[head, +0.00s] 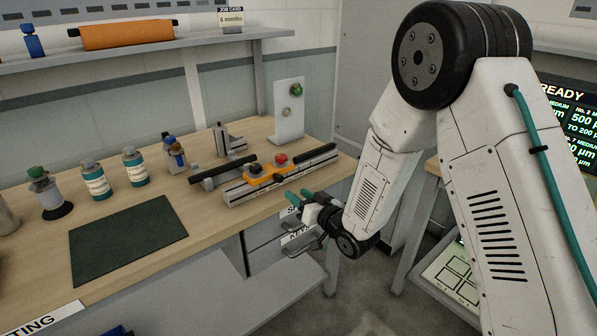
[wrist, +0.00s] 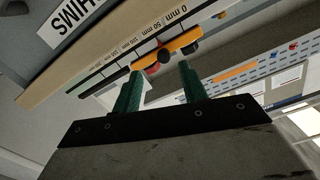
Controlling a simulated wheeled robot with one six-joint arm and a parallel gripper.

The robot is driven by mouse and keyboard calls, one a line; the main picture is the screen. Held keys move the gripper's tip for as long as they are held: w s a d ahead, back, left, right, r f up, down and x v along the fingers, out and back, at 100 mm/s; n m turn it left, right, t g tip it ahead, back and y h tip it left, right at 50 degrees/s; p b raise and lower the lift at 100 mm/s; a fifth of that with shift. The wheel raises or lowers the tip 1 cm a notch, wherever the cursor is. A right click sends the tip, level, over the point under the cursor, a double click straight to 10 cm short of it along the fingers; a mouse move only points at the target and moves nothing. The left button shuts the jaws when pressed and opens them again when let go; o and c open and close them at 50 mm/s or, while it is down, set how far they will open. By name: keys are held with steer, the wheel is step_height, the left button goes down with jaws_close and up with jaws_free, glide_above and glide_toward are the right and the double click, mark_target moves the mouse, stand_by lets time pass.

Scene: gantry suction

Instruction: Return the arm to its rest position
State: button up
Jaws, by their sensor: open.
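My gripper (head: 298,197) is at the end of my white arm, in front of the workbench's front edge in the head view. Its two green fingers (wrist: 158,88) stand apart in the wrist view, with nothing between them. Beyond the fingers is a rail fixture (head: 240,190) with a scale and an orange carriage (head: 266,174), which carries a black knob and a red knob. The orange carriage also shows in the wrist view (wrist: 180,46), just past the fingertips. I cannot tell the exact gap between fingertips and fixture.
The workbench (head: 215,213) holds a dark green mat (head: 125,240), several teal-labelled bottles (head: 135,167) and a white upright panel (head: 289,112). Drawers (head: 285,250) lie under its right end. A second bench with a pale panel (head: 452,272) stands at the right. Grey floor shows between them.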

steer(key=s+d+f+g+h, duration=0.2)
steer(key=d+f+g+h, duration=0.2)
steer(key=f, duration=0.4)
steer(key=s+d+r+g+h, duration=0.2)
steer(key=s+d+g+h, duration=0.3)
steer(key=d, duration=0.3)
steer(key=s+d+r+m+g, duration=0.1)
steer(key=s+d+r, duration=0.3)
steer(key=s+r, duration=0.4)
steer(key=s+d+r+m+g+h, duration=0.1)
steer(key=s+d+r, duration=0.4)
steer(key=s, duration=0.9)
steer(key=s+d+r+m+g, duration=0.1)
steer(key=s+d+r, duration=0.4)
steer(key=s+r, duration=0.5)
steer(key=shift+s+r+m+h, duration=0.4)
steer(key=shift+r+m, duration=0.2)
steer(key=shift+r, duration=0.4)
